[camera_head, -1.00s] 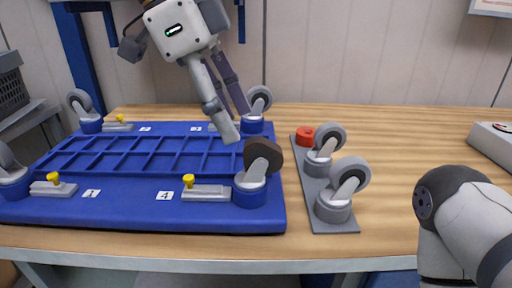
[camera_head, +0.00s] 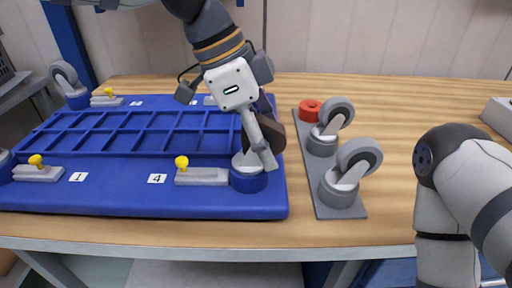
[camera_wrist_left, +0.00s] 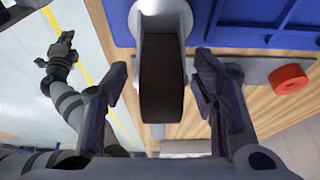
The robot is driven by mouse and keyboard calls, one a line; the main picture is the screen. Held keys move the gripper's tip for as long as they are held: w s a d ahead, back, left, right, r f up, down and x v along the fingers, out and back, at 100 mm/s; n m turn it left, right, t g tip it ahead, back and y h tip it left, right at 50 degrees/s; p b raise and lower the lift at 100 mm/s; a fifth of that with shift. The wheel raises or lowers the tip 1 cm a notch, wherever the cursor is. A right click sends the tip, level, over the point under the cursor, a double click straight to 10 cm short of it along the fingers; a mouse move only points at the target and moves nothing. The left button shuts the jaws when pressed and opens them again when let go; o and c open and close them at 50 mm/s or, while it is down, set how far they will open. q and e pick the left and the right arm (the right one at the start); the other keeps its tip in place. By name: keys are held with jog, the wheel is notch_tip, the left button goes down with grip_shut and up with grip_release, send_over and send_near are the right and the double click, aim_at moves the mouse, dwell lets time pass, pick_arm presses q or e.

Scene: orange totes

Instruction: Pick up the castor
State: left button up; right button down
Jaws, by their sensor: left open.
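The castor (camera_head: 268,137) with a dark brown wheel stands upright in a blue round socket at the front right corner of the blue platform (camera_head: 120,196). My left gripper (camera_head: 262,158) is at this castor, partly covering it. In the left wrist view the dark wheel (camera_wrist_left: 161,85) and its grey fork lie between the two open fingers, with gaps on both sides. Two castors with grey wheels, (camera_head: 358,160) and (camera_head: 338,115), stand on a grey plate to the right. My right gripper (camera_wrist_left: 58,52) shows small in the left wrist view; its jaws are unclear.
The grey plate (camera_head: 322,200) also bears a red ring (camera_head: 310,109). Grey clamps with yellow knobs (camera_head: 181,163) line the platform. More castors stand at its left corners. A pale box (camera_head: 499,115) stands at the right edge.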

aim_at(262, 116)
pick_arm(q)
grip_shut()
jog(key=shift+r, duration=0.1)
